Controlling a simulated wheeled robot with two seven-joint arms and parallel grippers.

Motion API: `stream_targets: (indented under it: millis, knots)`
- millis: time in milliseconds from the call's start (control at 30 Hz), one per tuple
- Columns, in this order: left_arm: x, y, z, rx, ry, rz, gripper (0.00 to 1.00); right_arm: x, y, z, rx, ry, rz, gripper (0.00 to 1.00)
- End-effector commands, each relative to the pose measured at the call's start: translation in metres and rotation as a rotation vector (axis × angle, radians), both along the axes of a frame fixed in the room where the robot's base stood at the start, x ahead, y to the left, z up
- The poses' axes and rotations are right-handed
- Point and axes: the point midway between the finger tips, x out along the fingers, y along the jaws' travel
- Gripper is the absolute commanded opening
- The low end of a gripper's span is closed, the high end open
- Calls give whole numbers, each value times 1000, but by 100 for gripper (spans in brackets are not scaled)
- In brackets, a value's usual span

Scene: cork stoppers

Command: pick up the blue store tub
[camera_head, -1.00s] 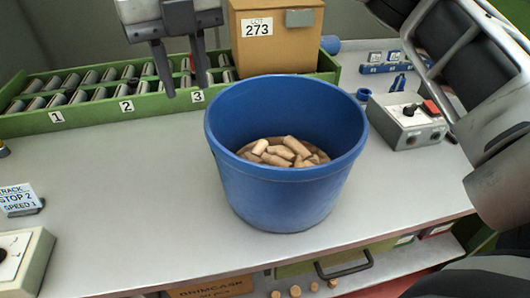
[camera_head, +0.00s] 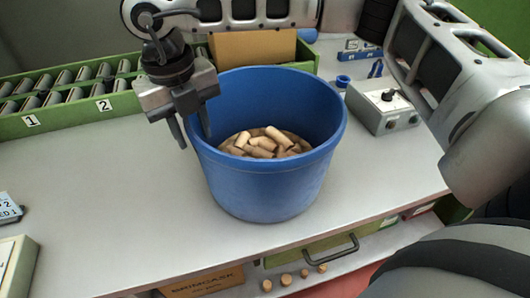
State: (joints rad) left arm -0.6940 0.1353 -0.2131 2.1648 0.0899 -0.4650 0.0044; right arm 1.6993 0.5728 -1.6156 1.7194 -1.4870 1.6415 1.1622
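The blue store tub (camera_head: 265,185) stands upright on the grey worktop, with cork stoppers (camera_head: 265,142) heaped inside it. My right gripper (camera_head: 192,132) is at the tub's left rim, pointing down. Its two fingers are apart: one shows at the outer left side of the rim, the other over the tub's opening. I cannot tell whether either finger touches the wall. No lift of the tub shows. My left gripper is not in view.
A green rack (camera_head: 60,120) of grey cylinders is behind left. A cardboard box (camera_head: 255,47) stands behind the tub, and a grey control box (camera_head: 383,108) with a knob to its right. Several corks lie on a lower shelf beneath a drawer handle (camera_head: 330,250).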

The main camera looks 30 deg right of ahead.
Motion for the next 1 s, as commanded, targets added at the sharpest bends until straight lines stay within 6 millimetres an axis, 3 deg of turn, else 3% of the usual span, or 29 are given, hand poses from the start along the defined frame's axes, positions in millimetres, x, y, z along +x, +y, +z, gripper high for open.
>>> stream_targets:
  millis: [200,433,567,1000]
  knots:
    - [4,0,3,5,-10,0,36,0,-2,-24,0,1,0,31]
    - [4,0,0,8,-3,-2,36,0,-2,-26,1,0,0,31]
    - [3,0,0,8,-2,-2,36,0,-2,-26,1,0,0,0]
    - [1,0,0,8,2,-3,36,0,-2,-25,1,0,0,0]
